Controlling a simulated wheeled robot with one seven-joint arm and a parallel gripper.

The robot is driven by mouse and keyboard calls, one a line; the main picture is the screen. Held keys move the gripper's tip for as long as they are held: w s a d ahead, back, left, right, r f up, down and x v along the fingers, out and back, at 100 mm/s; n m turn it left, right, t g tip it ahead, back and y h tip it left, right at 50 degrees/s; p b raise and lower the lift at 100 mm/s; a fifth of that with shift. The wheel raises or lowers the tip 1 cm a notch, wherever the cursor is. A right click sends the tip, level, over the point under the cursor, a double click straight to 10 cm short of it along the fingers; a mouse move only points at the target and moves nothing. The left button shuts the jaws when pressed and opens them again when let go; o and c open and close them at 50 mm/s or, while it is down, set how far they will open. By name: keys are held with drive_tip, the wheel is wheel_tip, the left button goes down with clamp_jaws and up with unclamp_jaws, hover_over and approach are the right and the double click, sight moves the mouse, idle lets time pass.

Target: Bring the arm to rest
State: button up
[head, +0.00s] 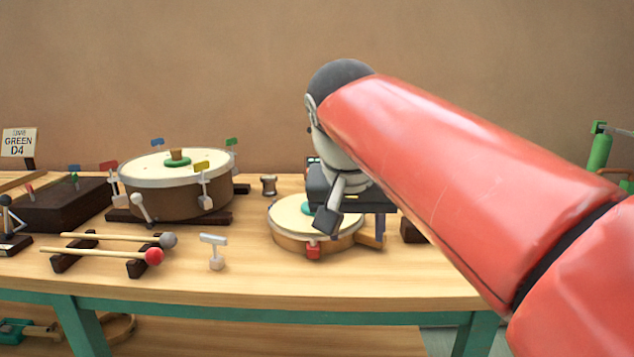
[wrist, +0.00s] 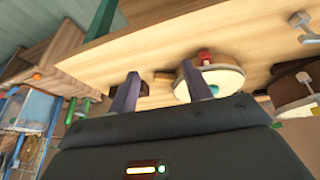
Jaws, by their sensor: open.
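My red arm reaches in from the right in the head view, and my gripper (head: 355,222) hangs over the small drum (head: 289,243) on the workbench. In the wrist view my gripper (wrist: 161,90) has its two fingers spread wide apart with nothing between them. The small drum also shows in the wrist view (wrist: 222,82), partly behind the right finger. In the head view the gripper hides part of the drum's right side. I cannot tell whether the fingers touch the drum or the bench.
The wooden bench (head: 180,278) holds a large drum (head: 165,203), two mallets on a rack (head: 82,251), a white T-shaped key (head: 215,252), a dark box (head: 62,207) and a "GREEN D4" sign (head: 19,142). A green stand (head: 599,152) is at the right. The bench's front strip is mostly clear.

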drive_tip(key=s+d+f+n, duration=0.1)
drive_tip(key=s+d+f, duration=0.4)
drive_tip(key=f, duration=0.5)
drive_tip(key=s+d+f+y, duration=0.1)
drive_tip(key=s+d+f, duration=0.3)
drive_tip(key=s+f, duration=0.6)
drive_tip(key=shift+s+d+n+t+y, duration=0.25)
drive_tip(key=shift+d+n+t+y, duration=0.05)
drive_tip(key=shift+d+n+t, duration=0.1)
